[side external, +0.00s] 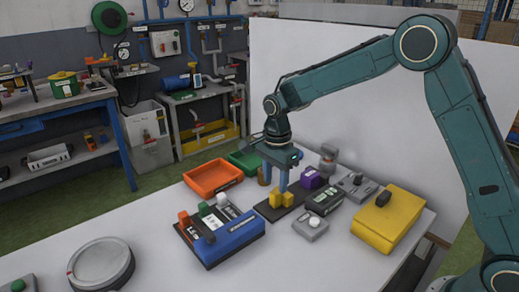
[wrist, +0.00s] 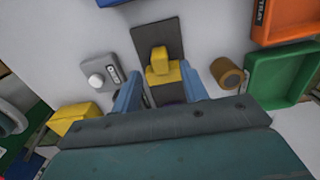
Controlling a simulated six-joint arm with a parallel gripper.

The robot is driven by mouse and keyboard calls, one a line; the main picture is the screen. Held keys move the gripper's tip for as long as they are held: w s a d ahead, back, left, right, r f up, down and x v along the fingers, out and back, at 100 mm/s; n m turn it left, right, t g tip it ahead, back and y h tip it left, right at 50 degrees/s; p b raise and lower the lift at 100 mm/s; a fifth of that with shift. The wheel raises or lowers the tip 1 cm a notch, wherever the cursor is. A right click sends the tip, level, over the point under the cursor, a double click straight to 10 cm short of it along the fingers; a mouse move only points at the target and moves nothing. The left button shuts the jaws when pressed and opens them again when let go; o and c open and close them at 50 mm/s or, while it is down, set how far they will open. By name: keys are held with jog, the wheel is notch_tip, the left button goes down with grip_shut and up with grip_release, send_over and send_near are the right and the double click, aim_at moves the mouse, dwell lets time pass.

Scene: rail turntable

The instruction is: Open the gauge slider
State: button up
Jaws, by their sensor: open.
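A stepped yellow block (side external: 275,199) sits on a dark flat base (side external: 286,210); it may be the gauge slider, but I see no readable name on it. A purple block (side external: 313,179) stands at the base's far end. My gripper (side external: 284,187) points down over the base, between the yellow and purple blocks. In the wrist view my open gripper (wrist: 161,86) has one finger on each side of the yellow block (wrist: 162,68), with its raised part ahead of the fingers. Whether the fingers touch it, I cannot tell. The purple block is mostly hidden there.
A brown cylinder (wrist: 227,73) stands close beside the right finger. A grey box with a white knob (side external: 311,228) is on the other side. Orange (side external: 212,177) and green trays, a blue unit (side external: 232,240) with coloured levers and a yellow box (side external: 386,220) surround the base.

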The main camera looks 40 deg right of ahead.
aim_at(276, 193)
notch_tip(276, 193, up, 9)
jog(key=shift+f, duration=0.2)
dwell(0.5)
jog(key=s+d+r+n+t, duration=0.1)
jog(key=s+r+n, duration=0.4)
jog(key=s, duration=0.3)
jog(key=s+d+r+n+t, duration=0.2)
jog(key=s+r+n, duration=0.25)
jog(key=s, duration=0.35)
jog(key=s+d+f+n+t, duration=0.1)
jog(key=s+f+n+t, duration=0.1)
jog(key=s+n, duration=0.6)
jog(key=s, duration=0.7)
jog(key=shift+d+f+t, duration=0.2)
jog(key=shift+t, duration=0.1)
